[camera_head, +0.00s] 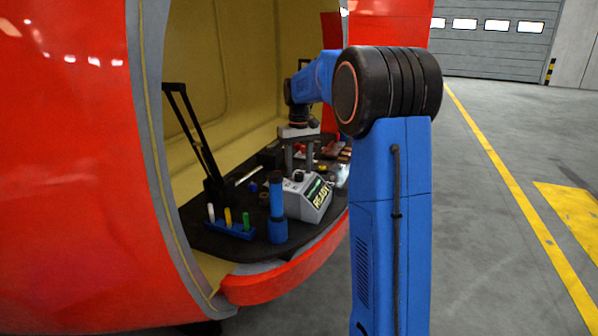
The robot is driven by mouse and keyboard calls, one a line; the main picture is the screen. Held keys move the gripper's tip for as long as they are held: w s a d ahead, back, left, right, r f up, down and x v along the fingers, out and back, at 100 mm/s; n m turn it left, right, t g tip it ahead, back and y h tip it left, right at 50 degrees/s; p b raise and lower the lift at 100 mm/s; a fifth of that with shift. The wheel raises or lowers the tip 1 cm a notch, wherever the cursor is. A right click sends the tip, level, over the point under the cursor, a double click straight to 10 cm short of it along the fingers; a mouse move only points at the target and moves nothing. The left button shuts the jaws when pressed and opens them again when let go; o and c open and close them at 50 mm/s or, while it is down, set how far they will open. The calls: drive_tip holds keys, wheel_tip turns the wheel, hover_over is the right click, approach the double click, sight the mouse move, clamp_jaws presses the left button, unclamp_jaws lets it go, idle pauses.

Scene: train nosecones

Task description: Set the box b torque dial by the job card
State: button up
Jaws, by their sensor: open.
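A light grey box (313,204) with a green strip and a "READY" label stands on the dark bench inside the red nosecone. A black knob (298,175) sits on its top. I cannot read a letter on the box, so I cannot tell if it is box b. My gripper (299,166) points down just above and behind the knob, its two fingers apart with nothing seen between them. I cannot tell whether the fingers touch the knob. I cannot make out a job card.
A blue cylinder (277,215) stands close in front of the box. A blue rack (230,229) with white, yellow and green pegs is at the front left. A black folding stand (199,145) rises at the left. Small red and brown items (333,148) lie behind.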

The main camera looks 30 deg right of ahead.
drive_tip(key=shift+f, duration=0.7)
drive_tip(key=shift+c, duration=0.7)
drive_tip(key=c, duration=0.9)
